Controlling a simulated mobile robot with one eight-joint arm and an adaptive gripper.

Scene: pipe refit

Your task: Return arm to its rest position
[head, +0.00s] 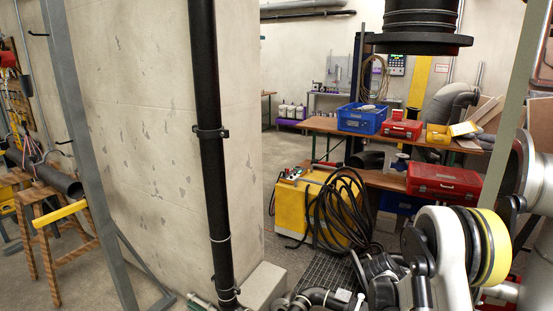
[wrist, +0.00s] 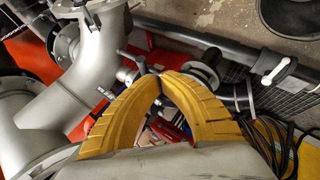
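My gripper (wrist: 158,76) shows in the wrist view as two yellow ribbed fingers that arch inward and come together at their tips. Nothing shows held between them. Grey metal fittings and a red surface lie beyond and below the fingertips. In the head view my white arm (head: 447,250), with a yellow and black ring at a joint, is at the lower right. I cannot make out the gripper's fingers in that view.
A black vertical pipe (head: 208,120) runs along the pale wall. A yellow case (head: 308,208) with coiled black hose stands mid-floor. A workbench (head: 325,124) holds a blue crate (head: 362,118) and red box (head: 401,129). A large grey pipe (wrist: 75,72) is close on the left in the wrist view.

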